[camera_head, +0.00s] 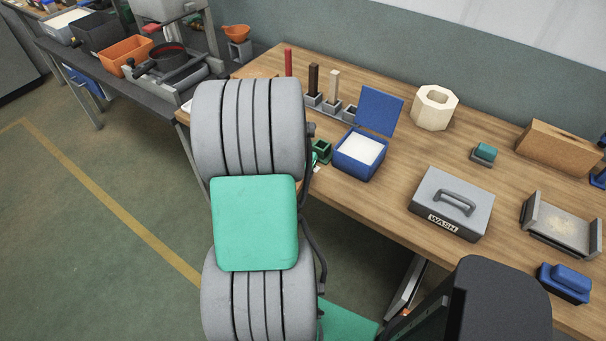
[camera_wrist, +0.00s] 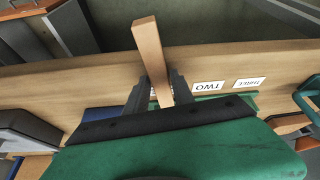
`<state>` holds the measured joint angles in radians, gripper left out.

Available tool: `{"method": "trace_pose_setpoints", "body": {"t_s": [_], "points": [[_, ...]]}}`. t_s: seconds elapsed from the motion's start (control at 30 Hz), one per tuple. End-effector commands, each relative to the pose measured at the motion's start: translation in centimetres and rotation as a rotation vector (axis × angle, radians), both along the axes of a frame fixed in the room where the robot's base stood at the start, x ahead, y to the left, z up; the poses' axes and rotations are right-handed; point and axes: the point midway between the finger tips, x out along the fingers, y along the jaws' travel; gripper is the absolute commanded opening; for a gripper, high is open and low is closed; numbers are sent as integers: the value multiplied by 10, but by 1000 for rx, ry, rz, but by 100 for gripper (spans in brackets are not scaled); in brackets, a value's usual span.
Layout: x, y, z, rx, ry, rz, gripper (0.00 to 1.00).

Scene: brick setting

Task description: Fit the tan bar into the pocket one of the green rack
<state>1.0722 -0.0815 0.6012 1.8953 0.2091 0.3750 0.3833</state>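In the wrist view my gripper (camera_wrist: 162,92) is shut on the tan bar (camera_wrist: 149,48), its dark fingers on either side. The bar's free end sticks up past the fingers. Its lower end is hidden. The green rack (camera_head: 321,151) shows only partly beside my arm in the head view. In the wrist view a green strip of it (camera_wrist: 243,98) shows beyond the gripper, next to labels TWO (camera_wrist: 209,88) and THREE (camera_wrist: 250,84). Pocket one is not visible, so I cannot tell whether the bar is in it. My arm hides the gripper in the head view.
A grey rack (camera_head: 350,113) behind holds upright bars: red (camera_head: 288,62), dark brown (camera_head: 313,77) and cream (camera_head: 334,84). An open blue box (camera_head: 351,167) with white contents stands right of the green rack. A grey WASH case (camera_head: 437,216) stands farther right, with bare wood between.

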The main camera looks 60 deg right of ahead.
Motion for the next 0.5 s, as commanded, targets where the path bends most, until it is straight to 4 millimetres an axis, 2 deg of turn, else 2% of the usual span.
{"method": "trace_pose_setpoints", "body": {"t_s": [0.07, 0.33, 0.5], "points": [[0, 0, 0, 0, 0, 0, 22], [0, 0, 0, 0, 0, 0, 0], [0, 0, 0, 0, 0, 0, 0]]}}
